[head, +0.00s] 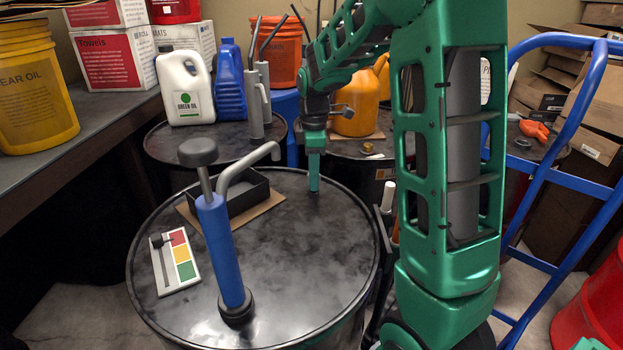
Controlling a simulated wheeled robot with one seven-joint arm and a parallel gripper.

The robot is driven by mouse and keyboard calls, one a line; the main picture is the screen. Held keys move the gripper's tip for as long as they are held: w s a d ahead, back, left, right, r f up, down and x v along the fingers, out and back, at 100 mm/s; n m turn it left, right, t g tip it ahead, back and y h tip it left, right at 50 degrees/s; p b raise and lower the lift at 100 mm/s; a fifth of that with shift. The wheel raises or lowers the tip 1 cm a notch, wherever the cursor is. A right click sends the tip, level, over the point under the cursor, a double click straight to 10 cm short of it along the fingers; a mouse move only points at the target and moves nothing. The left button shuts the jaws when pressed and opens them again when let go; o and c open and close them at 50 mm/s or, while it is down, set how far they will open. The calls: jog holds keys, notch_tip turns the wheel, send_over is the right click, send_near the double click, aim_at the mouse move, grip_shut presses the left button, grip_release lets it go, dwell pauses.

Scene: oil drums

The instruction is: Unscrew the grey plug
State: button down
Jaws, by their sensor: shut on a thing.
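A black drum (300,240) stands in front of me, its dark lid smeared and shiny. My green gripper (314,186) points straight down at the back right part of this lid, close to the rim. Its fingers are shut at lid height on a small thing, which they hide almost wholly; by its place in the lid I take it for the grey plug. A blue hand pump (220,250) with a grey handle and spout stands upright in the lid's front left part.
On the lid lie a card with red, yellow and green fields (176,262) and an open black tray (243,194) on cardboard. Further drums behind carry a white oil jug (184,90), a blue jug (231,85) and an orange jug (358,113). A blue hand truck (568,130) stands right.

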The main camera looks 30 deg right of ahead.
jog(key=shift+r, duration=1.4)
